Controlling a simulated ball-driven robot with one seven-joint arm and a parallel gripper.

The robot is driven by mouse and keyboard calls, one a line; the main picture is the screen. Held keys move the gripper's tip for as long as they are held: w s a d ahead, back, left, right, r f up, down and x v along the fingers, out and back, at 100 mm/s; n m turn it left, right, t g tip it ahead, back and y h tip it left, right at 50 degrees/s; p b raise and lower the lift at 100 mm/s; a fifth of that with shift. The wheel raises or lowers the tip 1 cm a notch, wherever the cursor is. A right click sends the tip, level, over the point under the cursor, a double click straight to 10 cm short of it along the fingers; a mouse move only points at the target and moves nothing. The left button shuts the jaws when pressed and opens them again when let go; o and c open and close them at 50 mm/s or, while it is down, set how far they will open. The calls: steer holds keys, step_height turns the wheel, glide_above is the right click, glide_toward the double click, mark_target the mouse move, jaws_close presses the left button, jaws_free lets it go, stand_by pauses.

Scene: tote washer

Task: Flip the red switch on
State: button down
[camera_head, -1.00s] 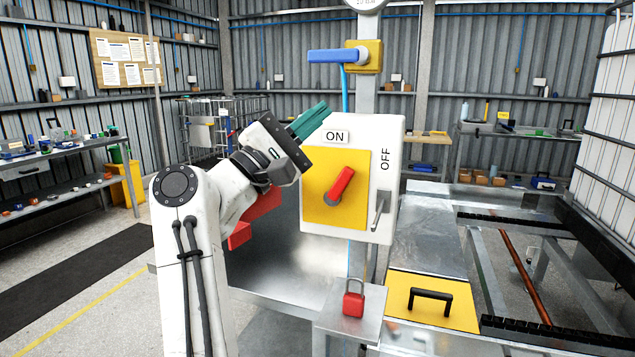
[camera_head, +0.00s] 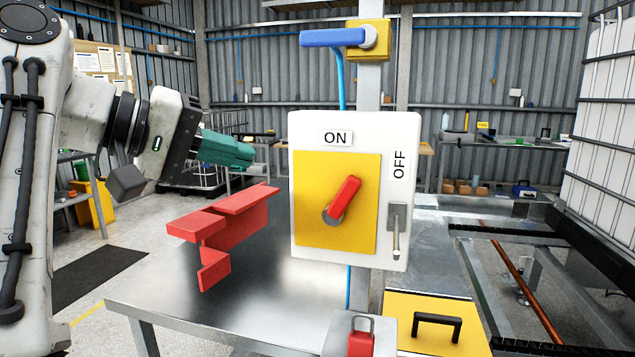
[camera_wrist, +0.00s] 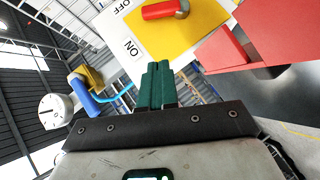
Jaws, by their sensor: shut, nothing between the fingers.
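The red switch (camera_head: 342,199) is a rotary handle on a yellow plate (camera_head: 308,225) on the front of a white box (camera_head: 400,140). The handle is tilted, its upper end leaning right of the ON label (camera_head: 336,138); the OFF label (camera_head: 399,165) is on the right side. My gripper (camera_head: 248,155), with green fingers, is shut and empty. In the head view it is left of the box, apart from the switch. In the wrist view the shut fingers (camera_wrist: 155,68) point toward the box edge, and the red switch (camera_wrist: 163,11) shows at the top.
A blue-handled valve (camera_head: 333,38) is above the box. Red angled metal parts (camera_head: 222,222) stand left of and below it over a steel table (camera_head: 170,292). A red padlock (camera_head: 360,342) and a yellow plate with black handle (camera_head: 436,325) are below.

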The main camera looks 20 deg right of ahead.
steer(key=shift+d, duration=0.15)
glide_toward(341, 201)
steer(key=w+d, duration=0.1)
steer(key=w+d+r, duration=0.1)
steer(key=w, duration=0.2)
steer(key=shift+w+d+r, duration=0.3)
steer(key=shift+d+r, duration=0.1)
steer(key=shift+s+d+f, duration=0.45)
steer(key=shift+d+f, duration=0.15)
steer(key=shift+d, duration=0.15)
steer(key=shift+s+d+f, duration=0.4)
steer(key=shift+s+d, duration=0.15)
steer(key=shift+d, duration=0.15)
